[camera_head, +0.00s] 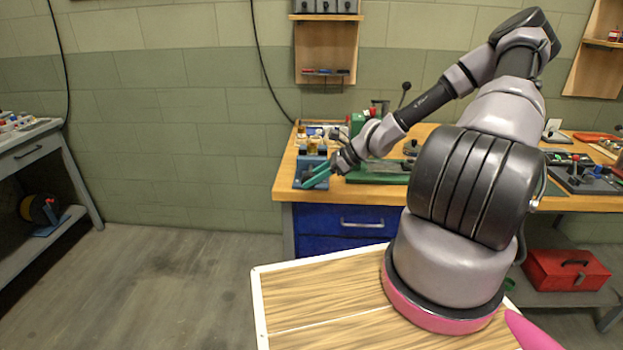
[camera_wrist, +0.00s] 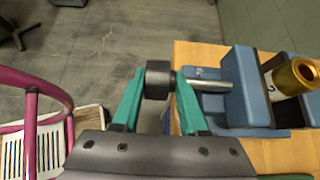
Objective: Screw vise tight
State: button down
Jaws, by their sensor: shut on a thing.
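The blue vise (camera_wrist: 243,85) stands at the left front corner of the wooden workbench, and it also shows in the head view (camera_head: 308,166). A brass cylinder (camera_wrist: 294,77) sits at its jaws; whether it is clamped I cannot tell. A metal screw (camera_wrist: 208,84) runs out of the vise toward a dark round knob (camera_wrist: 159,80). My gripper (camera_wrist: 158,88) has its green fingers shut on the knob, one on each side. In the head view my gripper (camera_head: 318,177) is beside the vise, and the knob is hidden there.
A green machine (camera_head: 375,172) stands on the workbench (camera_head: 285,183) just right of my gripper. Small items lie behind the vise. Blue drawers (camera_head: 340,222) are below. Open floor (camera_head: 180,270) lies left of the bench. A grey side table (camera_head: 40,135) stands far left.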

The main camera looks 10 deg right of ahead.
jog(key=y, duration=0.1)
jog(key=t+y, duration=0.1)
jog(key=y, duration=0.2)
jog(key=shift+s+a+f, duration=0.15)
jog(key=shift+s+f, duration=0.15)
jog(key=shift+s, duration=0.05)
jog(key=shift+f+t+y, duration=0.2)
jog(key=shift+t+y, duration=0.4)
jog(key=shift+y, duration=1.2)
jog(key=c, duration=0.6)
grip_release()
jog(key=shift+s, duration=0.1)
jog(key=shift+r, duration=0.1)
jog(key=shift+w, duration=0.2)
jog(key=shift+d, duration=0.25)
jog(key=v, duration=1)
jog(key=shift+s+d, duration=0.15)
jog(key=shift+s, duration=0.1)
